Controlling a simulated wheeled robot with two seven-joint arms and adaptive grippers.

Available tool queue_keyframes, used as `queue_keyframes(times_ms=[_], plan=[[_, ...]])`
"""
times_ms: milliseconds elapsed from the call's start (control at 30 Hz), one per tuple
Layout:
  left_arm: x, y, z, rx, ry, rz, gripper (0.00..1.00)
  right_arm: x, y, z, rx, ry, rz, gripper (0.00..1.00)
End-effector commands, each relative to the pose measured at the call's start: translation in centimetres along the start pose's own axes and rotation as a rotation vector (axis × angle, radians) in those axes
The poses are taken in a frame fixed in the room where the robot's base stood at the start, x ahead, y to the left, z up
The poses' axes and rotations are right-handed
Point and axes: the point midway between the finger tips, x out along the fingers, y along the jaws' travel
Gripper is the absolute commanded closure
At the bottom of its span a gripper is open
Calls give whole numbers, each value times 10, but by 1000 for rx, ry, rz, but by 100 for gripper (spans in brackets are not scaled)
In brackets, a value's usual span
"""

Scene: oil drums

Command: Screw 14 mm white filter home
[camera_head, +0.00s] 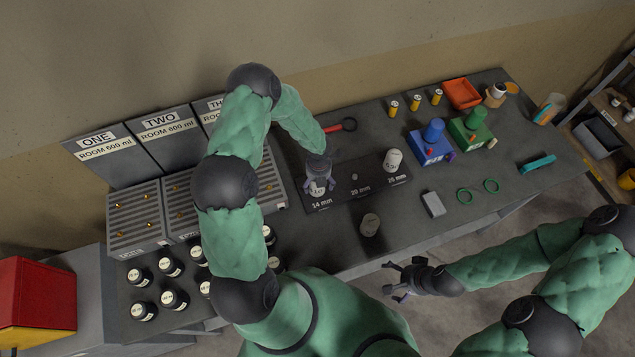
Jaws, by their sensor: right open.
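A dark strip (335,196) on the bench has marked places reading 14 mm, 20 mm and 25 mm. A white filter (317,189) stands at the 14 mm place, partly hidden under my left gripper (319,183). The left gripper points down with its fingers on both sides of this filter; whether they press on it I cannot tell. Another white filter (393,161) stands upright at the 25 mm place. A small grey stud (354,177) shows at the 20 mm place. My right gripper (396,281) is open and empty, off the bench's front edge.
A grey round piece (370,224) and a grey block (433,204) lie in front of the strip. Several dark bottles (171,266) and grey racks (138,218) fill the left.

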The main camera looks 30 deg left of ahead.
Motion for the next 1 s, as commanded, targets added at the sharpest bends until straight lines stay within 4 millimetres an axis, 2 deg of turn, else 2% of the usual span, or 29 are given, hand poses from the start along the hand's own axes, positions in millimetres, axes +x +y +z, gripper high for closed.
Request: queue_keyframes(times_ms=[233, 367, 800, 1000], plan=[[0, 0, -3, -1, 6, 0, 15, 0, 0, 0, 0, 0, 0, 2], [-10, 0, -2, -3, 6, 0, 15, 0, 0, 0, 0, 0, 0, 2], [-91, 0, 0, -2, 2, 1, 15, 0, 0, 0, 0, 0, 0, 2], [-113, 0, 0, 0, 3, 1, 15, 0, 0, 0, 0, 0, 0, 2]])
